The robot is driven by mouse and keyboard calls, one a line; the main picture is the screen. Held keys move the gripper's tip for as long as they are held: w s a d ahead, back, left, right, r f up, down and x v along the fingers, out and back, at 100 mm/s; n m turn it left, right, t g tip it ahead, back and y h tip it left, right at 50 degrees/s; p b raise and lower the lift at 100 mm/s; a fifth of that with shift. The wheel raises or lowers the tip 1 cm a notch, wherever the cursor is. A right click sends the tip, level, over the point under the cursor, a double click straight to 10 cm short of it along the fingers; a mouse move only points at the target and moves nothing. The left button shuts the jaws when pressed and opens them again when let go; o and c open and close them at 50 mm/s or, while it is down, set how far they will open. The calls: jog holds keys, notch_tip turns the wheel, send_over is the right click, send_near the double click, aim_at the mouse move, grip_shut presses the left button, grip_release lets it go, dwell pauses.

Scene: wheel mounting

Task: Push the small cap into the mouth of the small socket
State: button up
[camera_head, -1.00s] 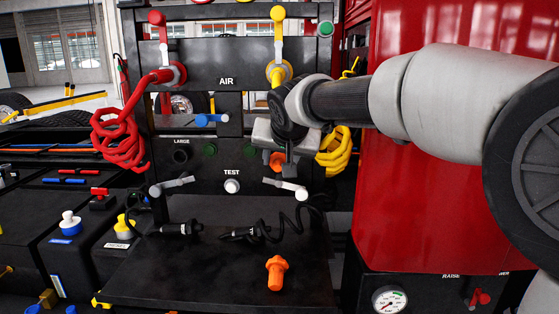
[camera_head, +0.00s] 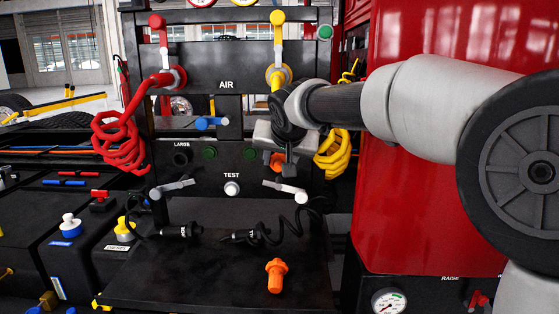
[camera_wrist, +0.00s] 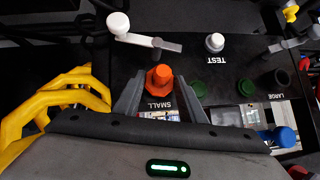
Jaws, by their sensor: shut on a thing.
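The small orange cap (camera_wrist: 160,76) is between my gripper's fingers (camera_wrist: 158,86) in the wrist view, just above the SMALL label on the black panel. My gripper (camera_head: 287,164) is shut on it. In the head view the orange cap (camera_head: 277,160) shows beside my fingers, close against the panel. The small socket is hidden behind the cap and fingers. I cannot tell how deep the cap sits in its mouth.
A larger orange plug (camera_head: 276,276) stands on the black shelf (camera_head: 200,285) below. The LARGE socket (camera_head: 181,158) and green sockets (camera_head: 209,153) are left of my gripper. A white-knobbed lever (camera_wrist: 130,32) is close by. A yellow coiled hose (camera_head: 333,155) hangs at right.

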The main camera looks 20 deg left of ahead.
jog(key=shift+w+r, duration=0.1)
jog(key=shift+r, duration=0.05)
jog(key=o, duration=1.3)
jog(key=shift+c, duration=0.2)
jog(key=v, duration=1.7)
jog(key=shift+d, duration=0.15)
